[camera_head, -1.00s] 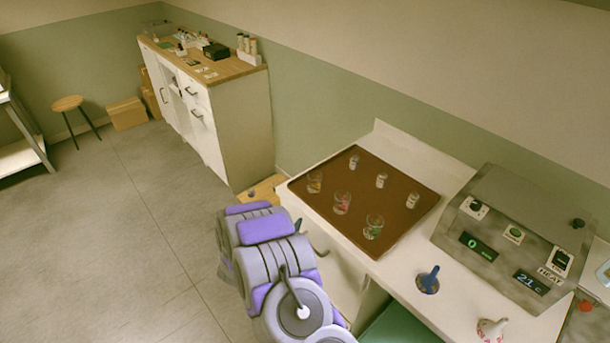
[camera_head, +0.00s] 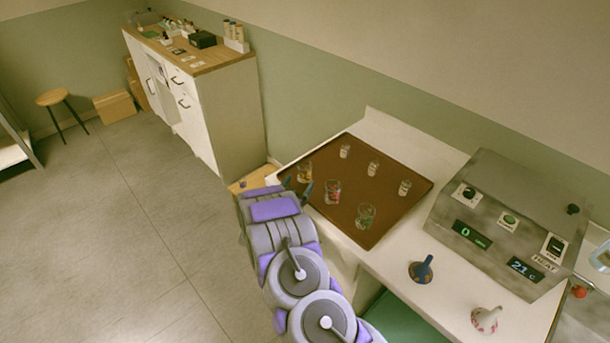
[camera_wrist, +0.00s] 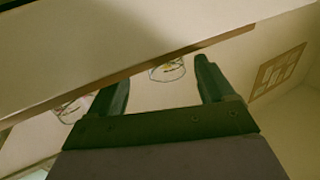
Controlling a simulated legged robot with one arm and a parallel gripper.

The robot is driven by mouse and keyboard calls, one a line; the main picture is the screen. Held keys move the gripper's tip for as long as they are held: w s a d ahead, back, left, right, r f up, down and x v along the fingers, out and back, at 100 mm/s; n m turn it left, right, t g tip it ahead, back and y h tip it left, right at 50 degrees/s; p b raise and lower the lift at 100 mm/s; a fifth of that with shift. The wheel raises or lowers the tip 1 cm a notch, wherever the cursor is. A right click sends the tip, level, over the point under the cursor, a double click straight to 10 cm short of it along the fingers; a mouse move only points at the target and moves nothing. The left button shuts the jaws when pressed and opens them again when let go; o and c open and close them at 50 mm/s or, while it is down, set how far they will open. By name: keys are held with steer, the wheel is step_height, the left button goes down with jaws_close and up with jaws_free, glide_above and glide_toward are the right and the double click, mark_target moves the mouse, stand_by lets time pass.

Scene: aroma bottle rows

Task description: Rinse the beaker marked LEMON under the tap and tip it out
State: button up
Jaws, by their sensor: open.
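Three clear beakers stand on the brown tray (camera_head: 350,145): one with an orange-yellow tint (camera_head: 304,173), one with red (camera_head: 332,192) and one with green (camera_head: 366,216). I cannot read any marking, so LEMON is not confirmed. My gripper (camera_head: 297,188) is open at the tray's left edge, close to the orange-yellow beaker. In the wrist view one beaker (camera_wrist: 168,71) shows beyond and between the open fingers (camera_wrist: 160,85), with nothing held. Another beaker (camera_wrist: 72,108) is left of them.
Several small jars, one here (camera_head: 374,168), stand behind the beakers. A grey heating unit (camera_head: 510,225) is at right. A wooden-topped cabinet (camera_head: 228,115) is at back left.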

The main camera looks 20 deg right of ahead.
mark_target(302, 175)
steer(key=shift+w+d, duration=0.2)
steer(key=shift+w, duration=0.25)
steer(key=shift+w+d, duration=0.2)
steer(key=shift+w, duration=0.25)
steer(key=b+x, duration=0.1)
steer(key=x, duration=0.2)
steer(key=shift+w, duration=0.2)
steer(key=shift+w+d, duration=0.1)
steer(key=shift+d, duration=0.2)
steer(key=shift+a, duration=0.3)
steer(key=c, duration=0.8)
steer(key=shift+d, duration=0.2)
steer(key=c, duration=0.3)
steer(key=shift+r, duration=0.1)
